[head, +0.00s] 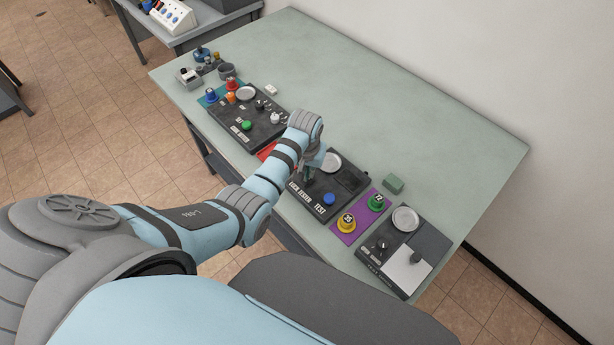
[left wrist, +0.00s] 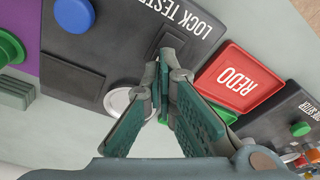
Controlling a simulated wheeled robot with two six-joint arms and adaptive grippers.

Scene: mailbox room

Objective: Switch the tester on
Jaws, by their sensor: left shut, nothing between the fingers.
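The lock tester (head: 335,200) is a dark box on the table, labelled LOCK TESTER and TEST, with a blue button (head: 329,199) and a pale round dish (head: 331,162). It also shows in the left wrist view (left wrist: 118,50), with its blue button (left wrist: 75,14) at the top left. My left gripper (head: 308,177) is shut and empty, its tips low over the tester beside the lettering. In the left wrist view the shut fingertips (left wrist: 163,62) are over a dark raised part of the tester. No switch shows clearly; the fingers cover part of the panel. My right gripper is not in view.
A red REDO tray (left wrist: 238,82) lies beside the tester. Another dark panel (head: 252,115) with a green button is farther left. A purple mat (head: 361,217) with yellow and green pieces, and a grey station (head: 404,252), are right. The table's back is clear.

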